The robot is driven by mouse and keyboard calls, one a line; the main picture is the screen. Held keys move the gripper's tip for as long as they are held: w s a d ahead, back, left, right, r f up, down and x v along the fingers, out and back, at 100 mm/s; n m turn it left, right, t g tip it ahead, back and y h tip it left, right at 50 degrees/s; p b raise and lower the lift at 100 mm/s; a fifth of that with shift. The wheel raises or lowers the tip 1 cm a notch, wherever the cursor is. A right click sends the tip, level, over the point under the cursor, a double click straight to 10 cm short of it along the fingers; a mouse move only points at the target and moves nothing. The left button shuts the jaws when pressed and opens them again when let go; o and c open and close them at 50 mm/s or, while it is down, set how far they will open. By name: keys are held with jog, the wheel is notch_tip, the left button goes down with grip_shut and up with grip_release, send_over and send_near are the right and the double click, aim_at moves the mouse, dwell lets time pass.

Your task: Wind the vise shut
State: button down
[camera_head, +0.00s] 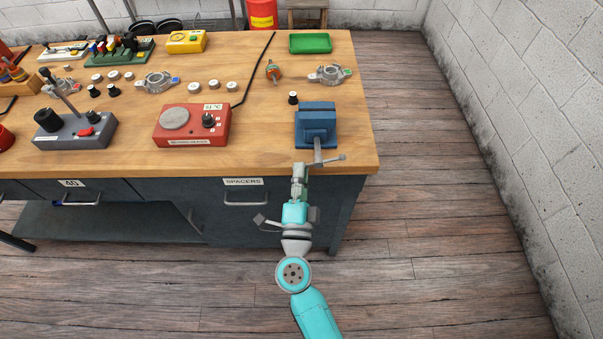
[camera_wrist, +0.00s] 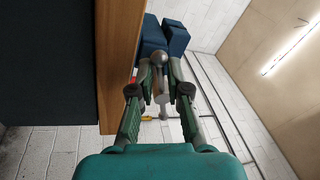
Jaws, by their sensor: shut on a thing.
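The blue vise (camera_head: 316,122) stands at the front right corner of the bench, with its grey screw and handle bar (camera_head: 331,160) sticking out past the front edge. In the wrist view the vise (camera_wrist: 176,38) shows as two blue blocks with a dark gap between them. My gripper (camera_head: 299,170) is in front of the bench at the left end of the handle bar. In the wrist view my gripper (camera_wrist: 160,72) is shut on the handle, whose round knob (camera_wrist: 158,58) shows between the fingertips. The vise's inner faces are hidden in the head view.
The wooden bench top (camera_head: 265,150) ends just behind my gripper. A red heater (camera_head: 192,127) stands left of the vise, and a small black-and-white part (camera_head: 293,98) lies behind it. A green tray (camera_head: 310,43) is at the back. The floor to the right is clear.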

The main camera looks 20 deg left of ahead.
jog(key=shift+a, duration=0.1)
jog(key=c, duration=1.3)
grip_release()
jog(key=shift+o, duration=0.2)
jog(key=shift+s, duration=0.15)
jog(key=v, duration=1.2)
jog(key=s+d+n, duration=0.3)
jog(key=s+d, duration=0.1)
jog(key=d, duration=0.5)
jog(key=s+d+n, duration=0.3)
jog(key=s+d, duration=0.1)
jog(key=d, duration=0.5)
jog(key=s+d+n+g+h, duration=0.2)
jog(key=s+d+n, duration=0.1)
jog(key=s, duration=0.5)
jog(key=s+d+r+n+g+h, duration=0.1)
jog(key=s+d+n+g+h, duration=0.1)
jog(key=s+d, duration=0.4)
jog(key=s+n+g, duration=0.1)
jog(key=s, duration=0.2)
jog(key=shift+s+d, duration=0.2)
jog(key=shift+s, duration=0.1)
